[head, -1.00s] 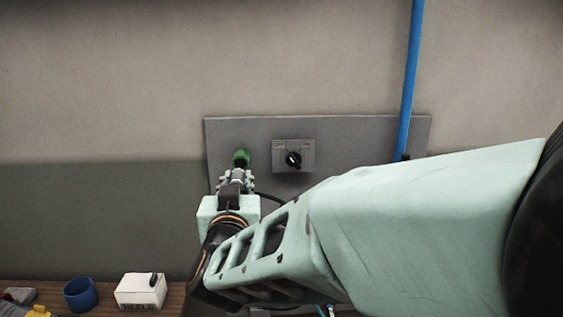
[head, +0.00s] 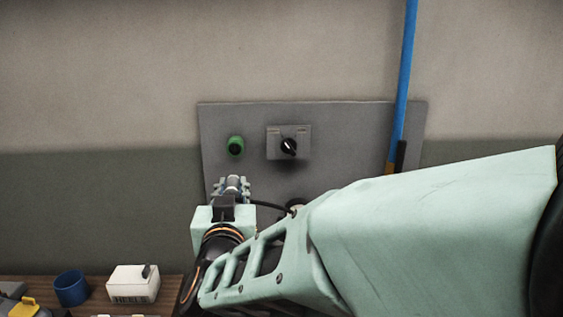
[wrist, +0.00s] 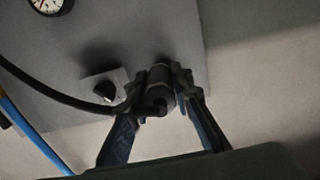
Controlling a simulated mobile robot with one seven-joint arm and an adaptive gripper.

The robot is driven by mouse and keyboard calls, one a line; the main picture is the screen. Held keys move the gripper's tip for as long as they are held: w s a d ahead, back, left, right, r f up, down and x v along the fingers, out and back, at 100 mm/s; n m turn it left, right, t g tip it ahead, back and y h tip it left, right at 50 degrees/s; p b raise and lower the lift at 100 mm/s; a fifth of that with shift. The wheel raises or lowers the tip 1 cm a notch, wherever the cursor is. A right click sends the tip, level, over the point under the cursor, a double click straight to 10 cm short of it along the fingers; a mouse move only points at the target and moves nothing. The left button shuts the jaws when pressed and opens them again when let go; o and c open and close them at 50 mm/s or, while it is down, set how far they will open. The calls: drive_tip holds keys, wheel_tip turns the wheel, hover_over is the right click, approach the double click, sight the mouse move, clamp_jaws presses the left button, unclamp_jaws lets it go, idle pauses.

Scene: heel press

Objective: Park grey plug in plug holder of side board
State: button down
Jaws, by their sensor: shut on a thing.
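The grey plug (wrist: 160,82) is between the fingers of my gripper (wrist: 163,97) in the wrist view. A black cable bends away from its rear to the left. In the head view the plug (head: 233,183) shows at the tips of my gripper (head: 231,189), below a green round fitting with a dark centre (head: 235,146) on the grey side board (head: 345,125). The plug and the green fitting look apart in the picture; the depth gap is hard to judge. I cannot tell which fitting is the plug holder. My arm hides the lower part of the board.
A black rotary switch on a grey plate (head: 288,145) sits right of the green fitting. A round gauge (wrist: 50,5) shows in the wrist view. A blue cup (head: 71,288) and white box (head: 133,284) stand lower left.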

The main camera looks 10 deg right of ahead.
wheel_tip(320, 180, down, 23)
drive_tip(key=b, duration=2)
drive_tip(key=shift+a, duration=0.25)
drive_tip(key=shift+w+d+f+b, duration=0.15)
drive_tip(key=shift+w+b, duration=0.15)
drive_tip(key=shift+w, duration=0.95)
drive_tip(key=shift+w+d+f+b, duration=0.15)
drive_tip(key=shift+w+b, duration=0.1)
drive_tip(key=shift+w, duration=1)
drive_tip(key=shift+r, duration=0.15)
drive_tip(key=shift+b, duration=0.3)
drive_tip(key=shift+w, duration=1.45)
